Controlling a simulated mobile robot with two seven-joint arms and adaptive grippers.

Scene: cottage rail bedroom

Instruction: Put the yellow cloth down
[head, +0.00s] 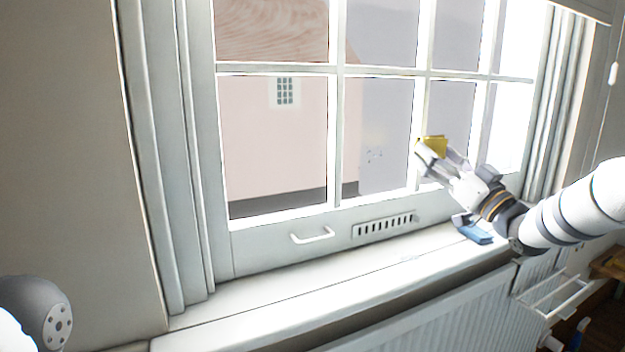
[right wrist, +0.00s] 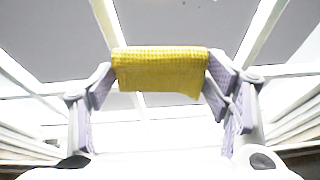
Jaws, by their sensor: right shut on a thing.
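The yellow cloth (head: 434,144) is a small folded piece with a waffle texture. It is held up in front of the window pane, above the white sill (head: 290,297). My right gripper (head: 432,152) is shut on it; in the right wrist view the cloth (right wrist: 160,70) spans between the two fingers. I cannot tell whether the cloth touches the glass. My left gripper is not in view; only part of my left arm shows at the lower left.
A blue object (head: 476,234) lies on the sill below my right gripper. A window handle (head: 312,236) and a vent (head: 385,226) sit on the lower window frame. The sill's left and middle are clear. A radiator (head: 440,310) is below, with a white rack (head: 552,298) at the right.

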